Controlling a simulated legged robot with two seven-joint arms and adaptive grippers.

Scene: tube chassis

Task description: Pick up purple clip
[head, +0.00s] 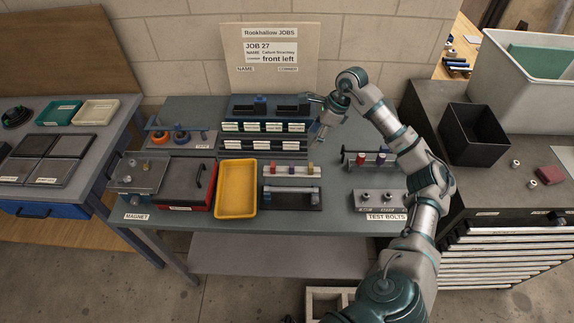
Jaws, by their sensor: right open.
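A small purple clip (282,168) stands in the middle of a pale strip holder (296,175) on the workbench. A red clip (265,170) is to its left and a yellow clip (311,168) to its right. My right gripper (317,122) is open and empty, beside the right end of the labelled rack. It is above and to the right of the purple clip in the picture, apart from it. My left gripper is not in view.
A yellow tray (236,190) lies left of the strip holder, with a dark block with a bar handle (291,199) in front of it. A test bolts block (380,200) and a small post stand (366,158) are to the right. The labelled rack (264,138) stands behind.

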